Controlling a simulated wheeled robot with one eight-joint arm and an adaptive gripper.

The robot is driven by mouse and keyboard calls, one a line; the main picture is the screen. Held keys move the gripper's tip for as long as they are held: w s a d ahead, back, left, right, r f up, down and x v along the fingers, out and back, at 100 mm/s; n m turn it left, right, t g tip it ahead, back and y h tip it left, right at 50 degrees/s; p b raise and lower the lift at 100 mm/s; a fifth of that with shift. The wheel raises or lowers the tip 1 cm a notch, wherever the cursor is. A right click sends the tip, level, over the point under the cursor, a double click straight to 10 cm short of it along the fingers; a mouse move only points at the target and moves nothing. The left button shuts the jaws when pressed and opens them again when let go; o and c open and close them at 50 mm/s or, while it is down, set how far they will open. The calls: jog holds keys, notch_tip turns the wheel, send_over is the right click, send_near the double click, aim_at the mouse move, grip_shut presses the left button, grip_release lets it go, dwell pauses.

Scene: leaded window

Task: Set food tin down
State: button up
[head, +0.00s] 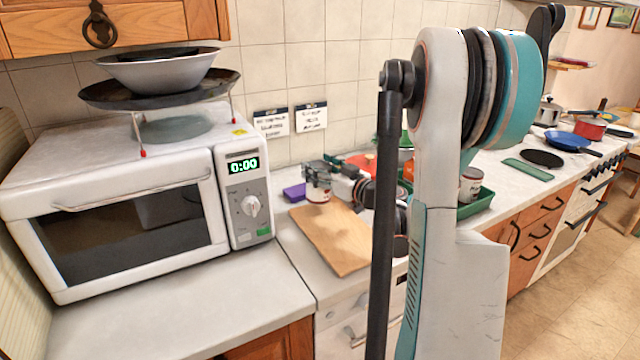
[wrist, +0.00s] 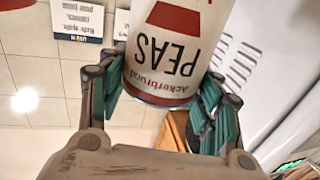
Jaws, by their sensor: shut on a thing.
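The food tin (head: 318,193), a white and red can, is in my gripper (head: 320,177) beside the microwave, at the back end of the wooden board. In the wrist view the tin (wrist: 165,58) fills the top middle, and its "PEAS" label reads upside down. My gripper (wrist: 158,85) is shut on it, with a green-sided finger on each side. The tin looks upright in the head view. I cannot tell whether its base touches the board or is just above it.
A wooden board (head: 335,240) lies on the counter. A white microwave (head: 130,190) stands to the left, with a purple item (head: 294,193) between. Another tin (head: 470,184) stands by a green tray (head: 478,204), partly behind my arm. The front of the board is bare.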

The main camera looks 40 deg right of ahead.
notch_tip(320, 180, down, 4)
jog(key=shift+r+b, duration=0.1)
jog(key=shift+b, duration=0.65)
jog(key=o, duration=1.4)
jog(key=s+p, duration=0.3)
jog(key=s, duration=0.9)
